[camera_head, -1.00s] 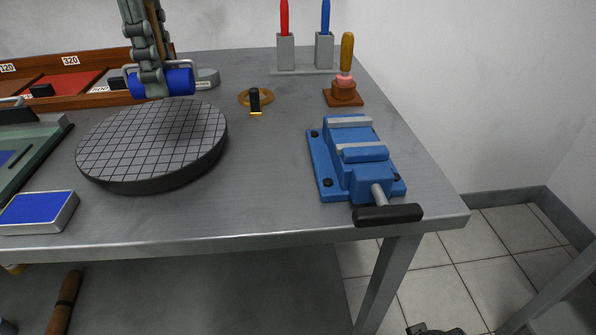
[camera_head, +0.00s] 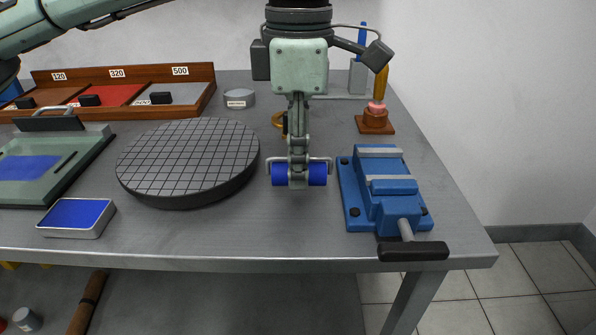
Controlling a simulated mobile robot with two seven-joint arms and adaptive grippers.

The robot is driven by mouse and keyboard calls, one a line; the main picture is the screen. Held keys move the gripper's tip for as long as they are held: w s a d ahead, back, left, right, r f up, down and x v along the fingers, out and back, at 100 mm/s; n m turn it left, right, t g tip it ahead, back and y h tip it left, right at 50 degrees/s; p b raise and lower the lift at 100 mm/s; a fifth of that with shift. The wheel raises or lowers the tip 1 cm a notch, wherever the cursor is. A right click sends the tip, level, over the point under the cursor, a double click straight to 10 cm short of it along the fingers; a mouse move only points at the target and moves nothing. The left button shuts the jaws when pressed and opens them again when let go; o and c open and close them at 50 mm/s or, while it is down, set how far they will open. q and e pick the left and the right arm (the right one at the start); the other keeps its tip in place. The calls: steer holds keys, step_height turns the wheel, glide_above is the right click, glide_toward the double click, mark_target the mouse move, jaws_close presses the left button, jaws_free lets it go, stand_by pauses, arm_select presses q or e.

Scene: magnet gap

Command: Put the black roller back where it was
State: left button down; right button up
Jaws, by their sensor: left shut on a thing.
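My left gripper (camera_head: 298,172) points down in the middle of the view, shut on a roller with a blue barrel (camera_head: 318,174) and a metal frame. The blue roller is in front of the table's centre, between the round gridded plate (camera_head: 190,158) and the blue vise (camera_head: 384,190); I cannot tell if it touches the table. A black roller-like bar (camera_head: 46,124) with a metal handle lies at the far edge of the green tray (camera_head: 80,156) on the left, apart from the gripper. My right gripper is not in view.
A blue-topped tin (camera_head: 77,216) lies at the front left. A wooden rack (camera_head: 130,72) marked 120, 320 and 500 stands at the back left, with a grey round tin (camera_head: 240,98) beside it. Bare tabletop lies in front.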

arm_select(q)
step_height(320, 180, down, 2)
steer(key=shift+f, duration=0.35)
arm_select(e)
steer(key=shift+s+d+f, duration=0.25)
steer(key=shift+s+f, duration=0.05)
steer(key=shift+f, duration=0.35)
arm_select(q)
steer(key=shift+f, duration=0.1)
steer(key=c, duration=1.6)
jaws_free()
steer(key=o, duration=0.4)
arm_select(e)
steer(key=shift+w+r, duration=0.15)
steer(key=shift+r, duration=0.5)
